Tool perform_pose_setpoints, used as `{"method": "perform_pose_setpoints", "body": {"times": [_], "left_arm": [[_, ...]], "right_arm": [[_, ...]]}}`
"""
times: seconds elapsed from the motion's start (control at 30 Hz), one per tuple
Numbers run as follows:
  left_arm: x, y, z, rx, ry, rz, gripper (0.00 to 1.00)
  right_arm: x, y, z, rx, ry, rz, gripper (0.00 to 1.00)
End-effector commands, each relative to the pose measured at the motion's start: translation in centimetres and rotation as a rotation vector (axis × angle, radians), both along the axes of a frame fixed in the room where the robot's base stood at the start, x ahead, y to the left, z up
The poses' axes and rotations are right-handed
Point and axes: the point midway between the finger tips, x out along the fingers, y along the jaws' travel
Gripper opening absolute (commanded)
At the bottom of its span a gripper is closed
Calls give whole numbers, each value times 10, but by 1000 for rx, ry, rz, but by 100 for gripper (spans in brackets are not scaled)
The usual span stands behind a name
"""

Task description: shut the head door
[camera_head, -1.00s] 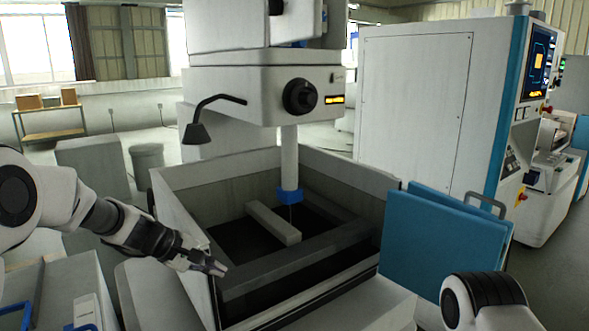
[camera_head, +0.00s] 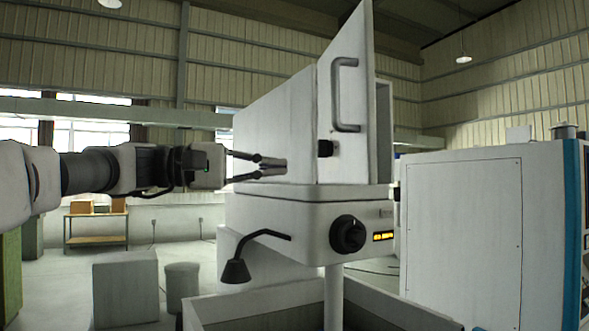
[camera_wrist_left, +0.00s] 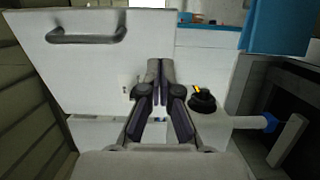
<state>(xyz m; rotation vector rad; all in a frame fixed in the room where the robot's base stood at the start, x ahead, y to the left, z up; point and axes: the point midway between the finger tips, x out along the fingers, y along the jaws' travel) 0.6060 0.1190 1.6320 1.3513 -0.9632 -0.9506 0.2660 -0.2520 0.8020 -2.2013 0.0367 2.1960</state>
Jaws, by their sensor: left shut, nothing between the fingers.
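The head door (camera_head: 345,60) is a white upright panel with a grey bar handle (camera_head: 345,95). It stands at an angle to the white head housing (camera_head: 275,120), and a gap shows behind its right edge, so it looks open. In the left wrist view the door (camera_wrist_left: 90,75) fills the upper left, with its handle (camera_wrist_left: 85,37) near the top. My left gripper (camera_head: 284,168) is shut and empty, level with the lower part of the door and left of it. Its fingers (camera_wrist_left: 155,68) point at the white surface; I cannot tell whether they touch. My right gripper is out of view.
The tank rim (camera_head: 260,305) is at the bottom. A white cabinet (camera_head: 460,230) stands to the right.

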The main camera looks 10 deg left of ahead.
Motion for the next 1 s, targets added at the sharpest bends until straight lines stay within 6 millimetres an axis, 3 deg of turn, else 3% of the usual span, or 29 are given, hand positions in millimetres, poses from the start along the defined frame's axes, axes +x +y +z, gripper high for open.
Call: {"method": "perform_pose_setpoints", "body": {"times": [0.5,0.7,1.0], "left_arm": [[36,-101,4,3,5,2,0],[42,-114,0,1,5,3,0],[42,-115,-2,2,4,3,0]], "right_arm": [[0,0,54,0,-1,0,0],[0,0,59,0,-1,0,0],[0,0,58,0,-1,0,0]]}}
